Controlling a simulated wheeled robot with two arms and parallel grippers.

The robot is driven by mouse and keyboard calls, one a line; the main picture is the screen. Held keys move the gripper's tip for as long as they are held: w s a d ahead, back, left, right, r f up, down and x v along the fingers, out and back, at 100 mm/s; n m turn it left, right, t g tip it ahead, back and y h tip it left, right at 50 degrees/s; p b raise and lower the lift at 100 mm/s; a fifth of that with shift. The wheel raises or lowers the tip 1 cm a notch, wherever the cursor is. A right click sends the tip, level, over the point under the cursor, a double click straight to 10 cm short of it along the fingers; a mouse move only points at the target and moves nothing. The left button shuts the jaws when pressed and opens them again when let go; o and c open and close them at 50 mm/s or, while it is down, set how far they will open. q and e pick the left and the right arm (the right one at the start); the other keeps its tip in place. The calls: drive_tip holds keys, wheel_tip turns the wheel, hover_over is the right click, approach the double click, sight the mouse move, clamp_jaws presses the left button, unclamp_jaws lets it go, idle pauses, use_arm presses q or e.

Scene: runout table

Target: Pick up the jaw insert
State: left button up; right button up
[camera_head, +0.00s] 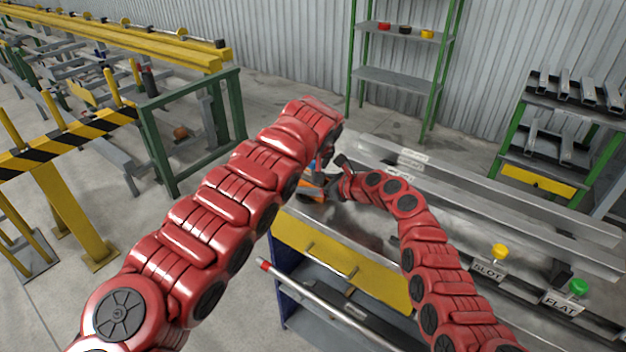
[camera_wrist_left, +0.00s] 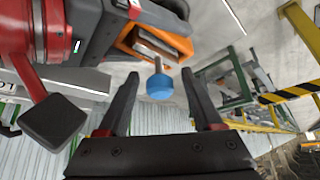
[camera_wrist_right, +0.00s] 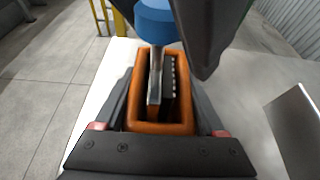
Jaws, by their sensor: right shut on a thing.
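An orange open-topped holder (camera_wrist_right: 160,128) sits between the fingers of my right gripper (camera_wrist_right: 158,100), which is shut on its sides. Inside it are a flat metal piece (camera_wrist_right: 155,80) and a dark strip with a toothed edge (camera_wrist_right: 170,85); I cannot tell which is the jaw insert. A blue knob (camera_wrist_left: 160,88) on a metal stem sticks out of the holder. My left gripper (camera_wrist_left: 160,78) is open, with a finger on each side of the knob and visible gaps. In the head view the holder (camera_head: 312,190) is partly hidden by my arms.
A steel bench with a yellow drawer (camera_head: 340,262) lies below the grippers. Labelled SLOT (camera_head: 488,271) and FLAT (camera_head: 562,302) places are at its right. A green-posted shelf (camera_head: 400,80) stands behind. A striped yellow barrier (camera_head: 70,140) is at left.

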use_arm(q)
clamp_jaws()
idle(1.2)
